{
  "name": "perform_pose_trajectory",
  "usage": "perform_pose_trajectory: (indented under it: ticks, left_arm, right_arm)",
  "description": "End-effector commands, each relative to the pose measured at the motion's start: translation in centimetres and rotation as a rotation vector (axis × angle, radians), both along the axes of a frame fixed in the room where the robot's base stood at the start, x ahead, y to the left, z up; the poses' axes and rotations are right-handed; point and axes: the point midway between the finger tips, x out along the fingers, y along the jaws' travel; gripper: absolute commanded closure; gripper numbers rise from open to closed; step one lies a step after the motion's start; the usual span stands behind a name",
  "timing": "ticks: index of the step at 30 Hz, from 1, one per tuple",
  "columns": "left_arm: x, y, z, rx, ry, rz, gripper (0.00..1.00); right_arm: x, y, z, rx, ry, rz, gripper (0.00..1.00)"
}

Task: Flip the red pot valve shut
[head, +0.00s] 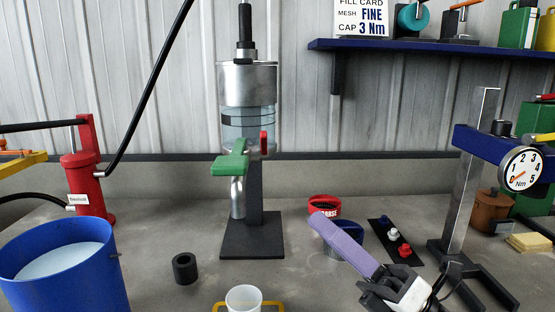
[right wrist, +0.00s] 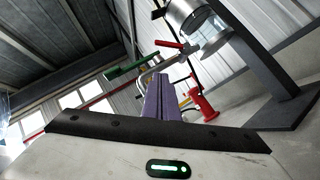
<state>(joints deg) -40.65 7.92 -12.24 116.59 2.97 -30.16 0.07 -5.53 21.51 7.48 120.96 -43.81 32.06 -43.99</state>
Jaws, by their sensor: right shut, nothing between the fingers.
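The disperser column stands at the back middle, with a metal cylinder (head: 248,84) above a clear section (head: 249,122) of pale liquid. The small red valve handle (head: 263,143) sits upright on the front right of the clear section. A larger green lever (head: 232,164) lies roughly level at its lower left, above a metal spout. In the right wrist view the red handle (right wrist: 168,44) and green lever (right wrist: 122,69) show beyond my fingers. My right gripper (head: 319,222), with purple fingers, is shut and empty, in front and right of the column, apart from the valve. My left gripper is out of view.
A blue bucket (head: 108,268), black ring (head: 185,267) and white cup (head: 243,298) stand at the front left and middle. A gauge stand (head: 470,190) is at right.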

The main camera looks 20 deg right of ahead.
Motion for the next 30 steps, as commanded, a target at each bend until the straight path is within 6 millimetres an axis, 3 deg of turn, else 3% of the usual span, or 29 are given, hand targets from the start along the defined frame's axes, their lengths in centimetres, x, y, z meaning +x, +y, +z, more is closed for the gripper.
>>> perform_pose_trajectory:
  ticks: [8,18,24,30]
  left_arm:
    - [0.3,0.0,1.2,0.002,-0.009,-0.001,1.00]
    - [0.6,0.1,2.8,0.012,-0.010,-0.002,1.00]
    - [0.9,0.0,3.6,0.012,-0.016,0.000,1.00]
    - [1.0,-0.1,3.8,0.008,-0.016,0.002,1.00]
  right_arm:
    - [1.8,1.7,2.1,0.000,-0.004,0.003,1.00]
    - [6.4,5.7,6.0,0.001,-0.003,0.001,1.00]
    - [8.1,5.0,8.0,-0.001,-0.002,-0.001,1.00]
    - [8.7,4.8,8.5,0.000,0.000,0.000,1.00]
